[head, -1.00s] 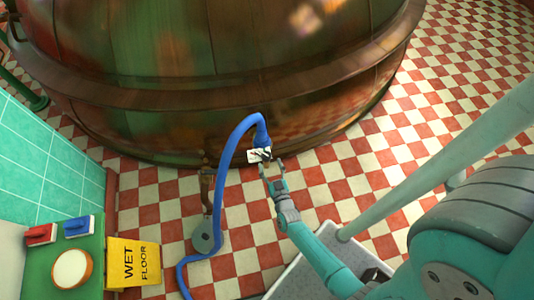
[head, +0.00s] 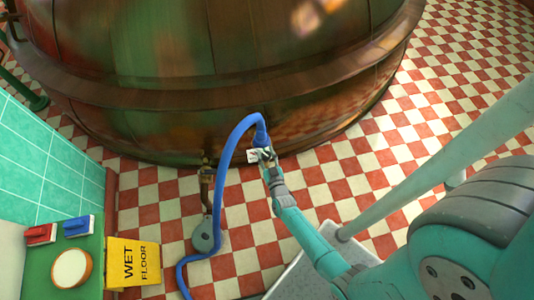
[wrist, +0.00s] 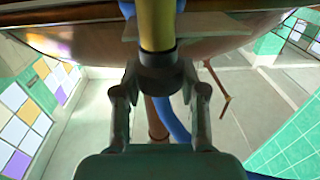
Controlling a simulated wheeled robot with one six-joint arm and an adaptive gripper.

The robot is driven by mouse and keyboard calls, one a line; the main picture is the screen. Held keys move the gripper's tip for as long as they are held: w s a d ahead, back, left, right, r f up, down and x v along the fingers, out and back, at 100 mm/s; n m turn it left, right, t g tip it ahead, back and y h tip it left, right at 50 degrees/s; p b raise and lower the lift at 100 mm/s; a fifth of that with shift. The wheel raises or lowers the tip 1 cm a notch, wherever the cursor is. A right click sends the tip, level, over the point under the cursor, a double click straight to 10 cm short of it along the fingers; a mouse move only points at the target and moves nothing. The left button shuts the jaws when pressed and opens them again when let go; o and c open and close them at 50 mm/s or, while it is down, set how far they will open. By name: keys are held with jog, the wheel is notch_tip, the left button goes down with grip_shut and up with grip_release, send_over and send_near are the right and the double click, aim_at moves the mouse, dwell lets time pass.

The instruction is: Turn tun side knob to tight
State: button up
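The copper tun (head: 200,100) fills the top of the head view. A small pale plate (head: 253,156) shows low on its near side, beside the end of a blue hose (head: 219,180). My gripper (head: 266,154) is at this plate and covers much of the fitting there. In the wrist view, a yellow stem (wrist: 157,25) ends in a dark round collar (wrist: 161,73), perhaps the side knob. My gripper (wrist: 161,68) is open there, one finger on each side of the collar. Whether the fingers touch it is not clear. No marking for tight can be read.
A yellow wet floor sign (head: 133,263) stands at the lower left, beside a green surface (head: 45,270) with a red and a blue block and a round-topped object. The blue hose runs down to the floor left of my arm. Checkered floor (head: 465,60) is clear at right.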

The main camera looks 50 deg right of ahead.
jog(key=shift+m+g+h, duration=0.6)
jog(key=shift+m+h, duration=0.1)
jog(key=shift+h, duration=0.2)
jog(key=shift+m+g+h, duration=2.1)
jog(key=shift+g+h, duration=0.1)
jog(key=shift+g, duration=0.3)
jog(key=shift+m+g+h, duration=0.9)
jog(key=shift+m+g, duration=0.5)
jog(key=shift+g, duration=0.6)
jog(key=shift+s+d, duration=0.1)
jog(key=o, duration=1.2)
jog(key=shift+c, duration=0.2)
jog(key=v, duration=1.2)
jog(key=shift+r, duration=0.1)
